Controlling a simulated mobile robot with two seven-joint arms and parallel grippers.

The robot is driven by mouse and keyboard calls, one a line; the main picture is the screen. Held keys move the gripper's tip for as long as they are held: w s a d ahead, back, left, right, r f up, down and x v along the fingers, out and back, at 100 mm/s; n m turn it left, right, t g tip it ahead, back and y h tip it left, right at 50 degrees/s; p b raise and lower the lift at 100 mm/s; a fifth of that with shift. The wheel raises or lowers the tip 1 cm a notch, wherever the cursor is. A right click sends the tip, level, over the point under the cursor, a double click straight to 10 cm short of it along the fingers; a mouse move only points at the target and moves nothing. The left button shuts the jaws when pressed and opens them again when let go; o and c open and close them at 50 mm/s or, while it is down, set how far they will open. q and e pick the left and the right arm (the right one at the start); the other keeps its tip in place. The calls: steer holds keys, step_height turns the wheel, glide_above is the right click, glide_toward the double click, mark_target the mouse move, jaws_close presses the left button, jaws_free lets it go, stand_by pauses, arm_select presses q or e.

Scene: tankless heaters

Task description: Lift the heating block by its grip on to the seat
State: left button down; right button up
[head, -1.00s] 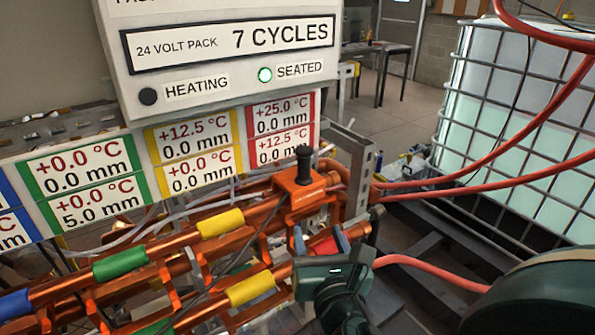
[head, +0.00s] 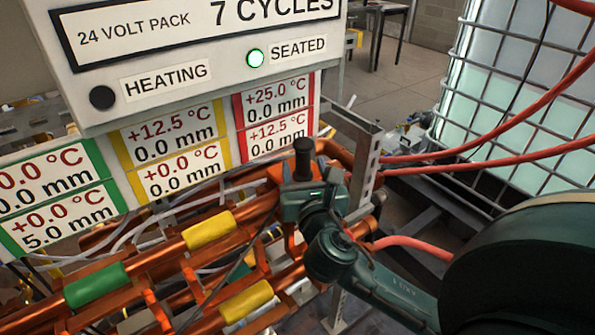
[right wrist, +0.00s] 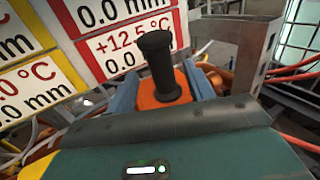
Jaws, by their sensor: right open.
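The heating block is an orange block with an upright black grip (head: 303,158) at the right end of the upper copper pipe. In the head view my right gripper hides most of the block. In the right wrist view the black grip (right wrist: 158,62) rises from the orange block (right wrist: 165,97). My right gripper (head: 308,188) is open, with one blue finger on each side of the grip. I cannot tell whether the fingers touch it. I cannot make out which part is the seat. My left gripper is not in view.
Copper pipes with yellow bands (head: 208,229) run across the lower left. A grey metal post (head: 362,165) stands close right of the grip. Red hoses (head: 480,150) cross at right.

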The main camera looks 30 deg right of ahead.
steer(key=p+x, duration=0.1)
steer(key=x, duration=0.4)
steer(key=shift+w+d, duration=0.25)
steer(key=shift+c, duration=0.3)
jaws_close()
stand_by(0.8)
